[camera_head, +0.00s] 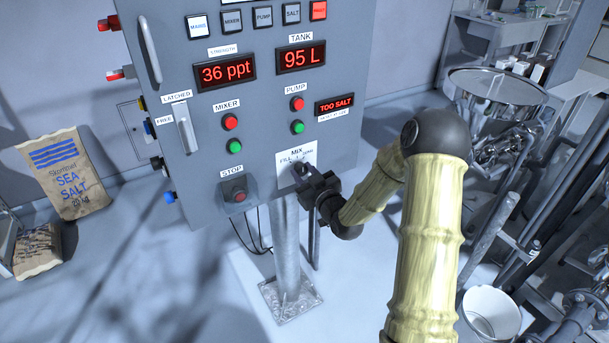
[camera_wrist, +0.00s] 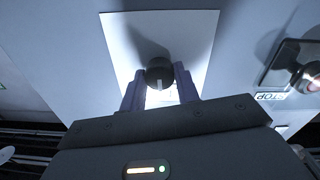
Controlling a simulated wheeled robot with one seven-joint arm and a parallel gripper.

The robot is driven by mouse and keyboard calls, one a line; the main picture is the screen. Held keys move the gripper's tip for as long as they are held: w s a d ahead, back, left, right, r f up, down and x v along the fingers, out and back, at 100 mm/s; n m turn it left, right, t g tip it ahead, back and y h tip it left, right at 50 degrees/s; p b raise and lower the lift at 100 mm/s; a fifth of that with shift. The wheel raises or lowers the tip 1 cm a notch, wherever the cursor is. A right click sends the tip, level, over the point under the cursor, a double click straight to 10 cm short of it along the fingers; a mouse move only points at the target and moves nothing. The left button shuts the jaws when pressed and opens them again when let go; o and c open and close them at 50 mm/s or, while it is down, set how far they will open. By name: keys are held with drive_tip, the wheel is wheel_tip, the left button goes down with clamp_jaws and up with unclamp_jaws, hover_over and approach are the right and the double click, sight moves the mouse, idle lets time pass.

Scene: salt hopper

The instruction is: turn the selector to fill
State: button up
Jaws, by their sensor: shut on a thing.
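The selector is a small dark round knob on a white plate (camera_head: 284,157) low on the grey panel. The plate is marked MIX at the top and FILL at the left in the head view. In the wrist view the knob (camera_wrist: 159,71) sits between the two fingers, with a pale pointer line on its face. My gripper (camera_head: 303,171) is at the plate, its fingers shut on the knob. It also shows in the wrist view (camera_wrist: 160,88). In the head view the gripper hides most of the knob, so its setting cannot be read there.
The control panel (camera_head: 255,122) stands on a post (camera_head: 286,250). A STOP button (camera_head: 239,196) is left of the selector. Displays read 36 ppt (camera_head: 226,73), 95 L (camera_head: 300,57) and TOO SALT (camera_head: 334,104). A white bucket (camera_head: 492,313) and pipework are at the right.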

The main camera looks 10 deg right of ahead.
drive_tip(key=n+b, duration=0.2)
drive_tip(key=b, duration=0.2)
drive_tip(key=n+b, duration=0.2)
drive_tip(key=b, duration=0.2)
drive_tip(key=shift+f+n, duration=0.4)
drive_tip(key=n+b, duration=0.2)
drive_tip(key=b, duration=0.1)
drive_tip(key=shift+r+n+b, duration=0.25)
drive_tip(key=shift+n+b, duration=0.65)
drive_tip(key=shift+b, duration=0.15)
drive_tip(key=o, duration=1)
drive_tip(key=shift+r, duration=0.1)
drive_tip(key=shift+c, duration=0.2)
drive_tip(key=shift+s, duration=0.15)
